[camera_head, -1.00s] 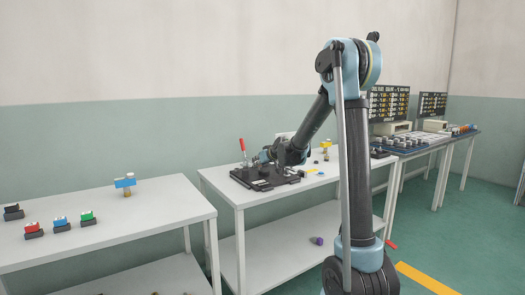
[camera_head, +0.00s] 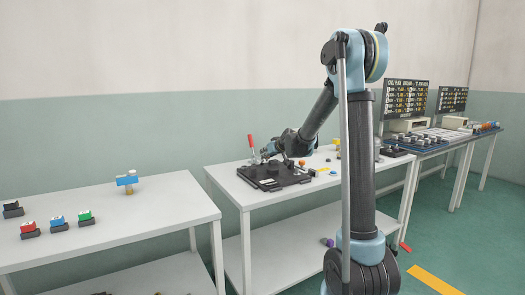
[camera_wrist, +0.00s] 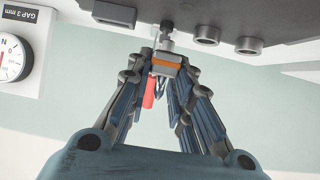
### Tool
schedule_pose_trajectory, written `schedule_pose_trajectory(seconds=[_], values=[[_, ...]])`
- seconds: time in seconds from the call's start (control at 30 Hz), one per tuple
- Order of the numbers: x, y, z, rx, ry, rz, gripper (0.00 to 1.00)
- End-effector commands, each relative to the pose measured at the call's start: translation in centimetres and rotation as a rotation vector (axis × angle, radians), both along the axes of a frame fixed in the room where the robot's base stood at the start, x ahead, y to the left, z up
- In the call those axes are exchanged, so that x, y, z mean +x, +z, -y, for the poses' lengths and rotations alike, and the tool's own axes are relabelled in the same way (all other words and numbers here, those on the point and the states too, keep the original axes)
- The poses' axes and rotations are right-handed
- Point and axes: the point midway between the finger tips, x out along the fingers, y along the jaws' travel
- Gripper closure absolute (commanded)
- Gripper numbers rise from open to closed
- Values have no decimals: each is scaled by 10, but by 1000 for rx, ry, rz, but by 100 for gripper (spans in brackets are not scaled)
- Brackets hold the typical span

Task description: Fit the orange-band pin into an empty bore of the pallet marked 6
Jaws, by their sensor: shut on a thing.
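In the wrist view, the fingers of my gripper (camera_wrist: 167,72) are shut on a grey metal pin with an orange band (camera_wrist: 166,63). The pin's narrow end reaches the edge of a dark fixture, which fills the top of the picture; I cannot tell whether it touches. In the head view, my gripper (camera_head: 268,151) is over the far side of the black fixture plate (camera_head: 272,183), beside a red-handled lever (camera_head: 251,141). The pin cannot be made out there. I cannot identify a pallet marked 6 or its bores in either view.
A dial marked GAP 3 mm (camera_wrist: 12,58) is at the left of the wrist view. Small red, blue and green blocks stand on the left table (camera_head: 130,222), with free room around them. The far right table (camera_head: 438,145) carries several parts. Information boards (camera_head: 405,105) stand behind it.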

Motion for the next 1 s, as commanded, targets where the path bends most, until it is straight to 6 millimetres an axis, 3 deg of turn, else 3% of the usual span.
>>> schedule_pose_trajectory(seconds=[0.2, 0.6, 1.0], values=[[-2, 30, -9, 2, 25, 0, 100], [-5, 33, -7, 3, 33, 1, 100], [-4, -6, -8, 2, 34, 1, 100]])
